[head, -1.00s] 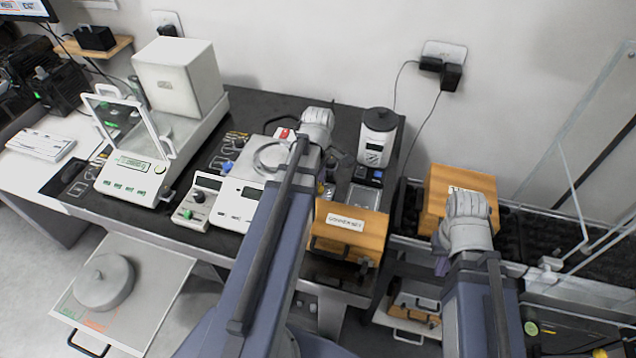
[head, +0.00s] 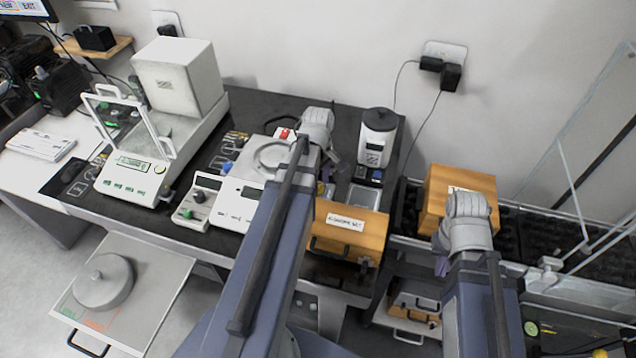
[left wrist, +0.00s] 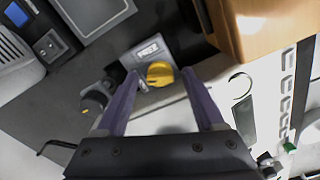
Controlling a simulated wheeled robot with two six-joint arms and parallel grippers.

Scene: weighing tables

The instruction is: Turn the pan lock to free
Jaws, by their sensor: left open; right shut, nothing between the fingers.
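A yellow knob (left wrist: 160,74), which looks like the pan lock, sits on a small grey plate with a pale label (left wrist: 147,50) in the left wrist view. The label is too small to read. My left gripper (left wrist: 160,76) is open, with one purple finger on each side of the knob. Gaps show between the knob and both fingertips; I cannot tell their height over it. In the head view my left arm mostly hides this spot. My right gripper (head: 442,264) hangs in front of a wooden box at the right; its fingers are largely hidden.
A wooden box (head: 345,232) stands close to my left gripper and fills the upper right of the left wrist view. A black knob (left wrist: 95,97) is left of the fingers. A balance (head: 240,203), grey canister (head: 377,135) and second wooden box (head: 465,180) stand nearby.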

